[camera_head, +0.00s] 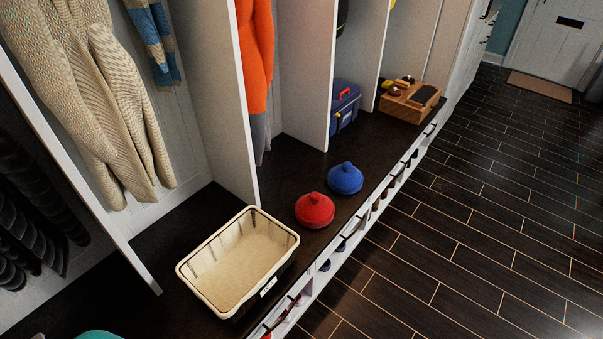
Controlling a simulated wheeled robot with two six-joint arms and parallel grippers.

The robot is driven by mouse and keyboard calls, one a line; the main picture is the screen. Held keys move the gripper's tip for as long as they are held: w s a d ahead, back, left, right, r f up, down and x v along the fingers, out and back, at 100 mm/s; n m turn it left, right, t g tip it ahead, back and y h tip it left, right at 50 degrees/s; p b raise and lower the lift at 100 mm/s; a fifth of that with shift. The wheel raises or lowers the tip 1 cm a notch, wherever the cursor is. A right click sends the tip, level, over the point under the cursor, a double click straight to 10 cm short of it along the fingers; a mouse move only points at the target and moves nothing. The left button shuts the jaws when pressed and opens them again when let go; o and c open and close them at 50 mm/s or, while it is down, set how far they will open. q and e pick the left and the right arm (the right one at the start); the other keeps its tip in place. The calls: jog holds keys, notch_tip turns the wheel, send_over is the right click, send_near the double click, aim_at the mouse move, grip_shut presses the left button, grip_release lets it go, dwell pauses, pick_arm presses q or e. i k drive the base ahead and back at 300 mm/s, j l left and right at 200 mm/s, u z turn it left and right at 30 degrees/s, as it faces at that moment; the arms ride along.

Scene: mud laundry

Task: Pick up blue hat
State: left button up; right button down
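The blue hat (345,179) is a round knitted cap with a small knob on top. It sits on the dark bench top (285,180), near the bench's front edge, in the middle of the head view. A similar red hat (315,210) sits beside it, nearer to me and slightly left. The blue hat is uncovered, with clear bench behind it. Neither of my grippers shows in the head view.
A cream-lined basket (238,262), empty, stands nearer on the bench. White upright dividers (305,75) split the bench into bays. A blue toolbox (345,105) and a wooden box (409,102) stand farther back. The dark floor (470,230) at right is clear.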

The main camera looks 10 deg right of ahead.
aim_at(345, 178)
jog(key=i+l+u, duration=0.3)
jog(key=l+u, duration=0.3)
jog(key=l, duration=0.15)
jog(key=i+l+u, duration=0.1)
jog(key=l+u, duration=0.15)
jog(key=l, duration=0.2)
jog(key=l+u, duration=0.3)
jog(key=l, duration=0.2)
jog(key=i, duration=0.05)
